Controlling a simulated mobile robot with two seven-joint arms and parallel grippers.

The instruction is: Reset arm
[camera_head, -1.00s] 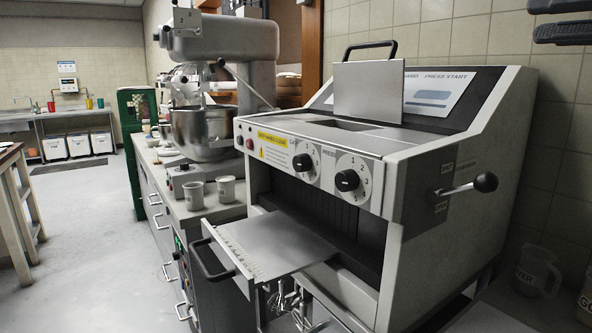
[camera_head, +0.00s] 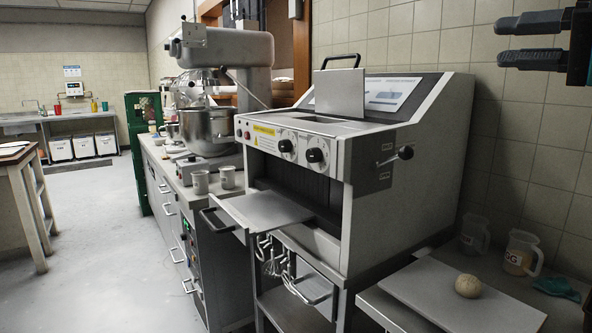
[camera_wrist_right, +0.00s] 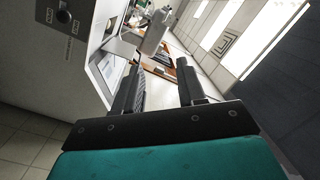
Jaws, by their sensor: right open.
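My right gripper (camera_head: 532,40) is at the top right of the head view, raised in front of the tiled wall and well above the counter. Its two dark fingers stand apart with nothing between them. It also shows in the right wrist view (camera_wrist_right: 160,90), where the fingers are apart and empty. My left gripper is in neither view.
A large grey dough machine (camera_head: 362,165) with a lever on its side and its front tray (camera_head: 262,208) pulled out fills the middle. A dough ball (camera_head: 468,286) sits on a board (camera_head: 425,290) at right, near jugs (camera_head: 520,254). Floor (camera_head: 100,240) at left is clear.

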